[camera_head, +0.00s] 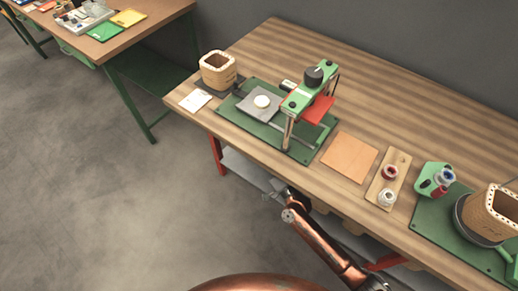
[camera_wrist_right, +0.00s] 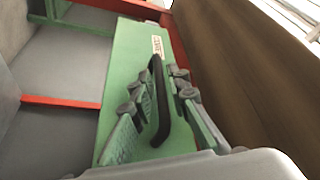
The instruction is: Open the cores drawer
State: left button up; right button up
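The cores drawer shows in the right wrist view as a green front (camera_wrist_right: 130,60) with a small white label (camera_wrist_right: 157,45) whose lettering is hard to read. A black bar handle (camera_wrist_right: 161,115) stands out from it. My right gripper (camera_wrist_right: 163,80) has one finger on each side of this handle, very close to it. Whether the fingers press on the handle cannot be told. In the head view my copper right arm reaches to the table's front edge, and the drawer is not clearly visible there. My left gripper is not in view.
The wooden table (camera_head: 255,52) carries a green press (camera_head: 310,95), a coil core (camera_head: 217,70), a wooden board (camera_head: 349,157) and a spool holder (camera_head: 398,165). Red frame bars (camera_wrist_right: 62,102) and a grey panel lie beside the drawer. A second table stands at the upper left.

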jog(key=shift+w+a, duration=0.3)
jog(key=shift+w, duration=0.2)
grip_shut()
dwell(0.3)
